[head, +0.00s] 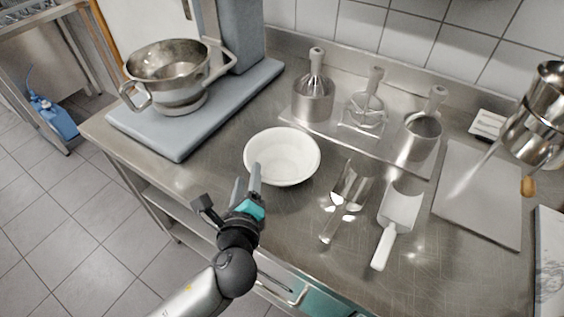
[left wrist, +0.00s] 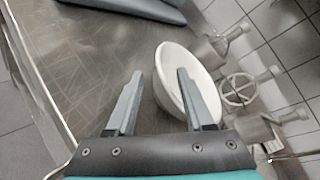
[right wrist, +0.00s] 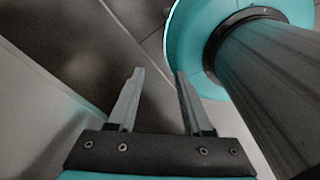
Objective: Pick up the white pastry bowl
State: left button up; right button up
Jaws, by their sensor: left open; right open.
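The white pastry bowl (head: 283,158) stands upright on the steel counter in the head view, near its front edge. It also shows in the left wrist view (left wrist: 172,70), partly behind one finger. My left gripper (head: 248,178) is open and empty at the bowl's near left side, with its fingertips close to the rim. I cannot tell whether a finger touches the bowl. My right gripper (right wrist: 156,75) is open and empty in the right wrist view, with no bowl there. It does not show in the head view.
A mixer with a steel bowl (head: 168,72) stands at the back left. A grey board (head: 482,205) lies further right.

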aim_at(248, 162)
pick_arm(q)
jog(key=shift+b+x, duration=0.4)
jog(key=shift+x, duration=2.5)
jog(key=shift+a+r, duration=0.1)
jog(key=shift+a, duration=0.05)
jog(key=shift+c, duration=0.2)
grip_shut()
